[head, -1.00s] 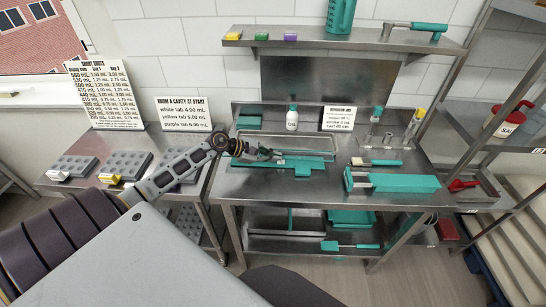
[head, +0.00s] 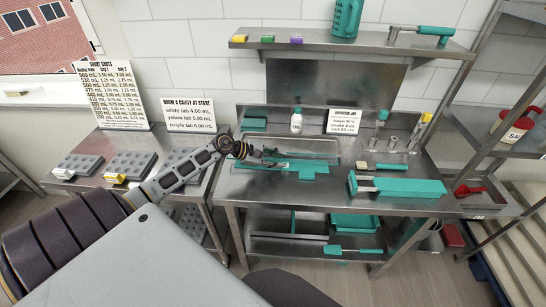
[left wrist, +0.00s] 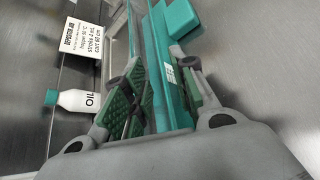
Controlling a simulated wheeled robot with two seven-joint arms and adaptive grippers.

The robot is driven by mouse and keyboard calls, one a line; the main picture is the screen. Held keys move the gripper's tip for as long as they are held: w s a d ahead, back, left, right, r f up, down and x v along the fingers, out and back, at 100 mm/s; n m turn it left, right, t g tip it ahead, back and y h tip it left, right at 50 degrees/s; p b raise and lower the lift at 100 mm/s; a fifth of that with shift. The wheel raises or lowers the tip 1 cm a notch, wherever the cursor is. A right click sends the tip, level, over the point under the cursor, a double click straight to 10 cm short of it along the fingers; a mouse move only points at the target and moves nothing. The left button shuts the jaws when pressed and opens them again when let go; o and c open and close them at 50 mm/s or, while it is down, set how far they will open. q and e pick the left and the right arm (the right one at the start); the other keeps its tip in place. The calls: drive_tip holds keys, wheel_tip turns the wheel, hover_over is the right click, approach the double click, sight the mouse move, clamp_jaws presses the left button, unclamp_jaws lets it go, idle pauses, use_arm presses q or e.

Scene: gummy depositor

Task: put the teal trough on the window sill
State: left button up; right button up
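The teal trough (head: 308,172) is long and narrow and lies on the steel bench along the front of the sunken basin. My left gripper (head: 266,157) is low over its left part. In the left wrist view the trough (left wrist: 160,60), with a white label, runs between the two fingers (left wrist: 165,85). The fingers stand apart on either side, and I see no clear grip. The window sill (head: 30,98) is a pale ledge under the window at the far left, partly behind a sign. My right gripper is not in view.
A side table with grey moulds (head: 130,165) and two signs stands between bench and window. A white bottle (head: 296,122) and a sign (head: 345,121) stand behind the basin. A teal long box (head: 400,187) and a scraper (head: 383,167) lie to the right.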

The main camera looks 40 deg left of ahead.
use_arm(q)
drive_tip(key=shift+r, duration=0.1)
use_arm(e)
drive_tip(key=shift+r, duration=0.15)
use_arm(q)
drive_tip(key=shift+b+v, duration=0.3)
drive_tip(key=shift+v, duration=1.9)
drive_tip(key=v, duration=0.7)
drive_tip(key=shift+s+a+r+b, duration=0.2)
drive_tip(key=shift+b, duration=0.25)
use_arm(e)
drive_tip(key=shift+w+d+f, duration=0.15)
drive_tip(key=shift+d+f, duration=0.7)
use_arm(q)
drive_tip(key=shift+o, duration=0.2)
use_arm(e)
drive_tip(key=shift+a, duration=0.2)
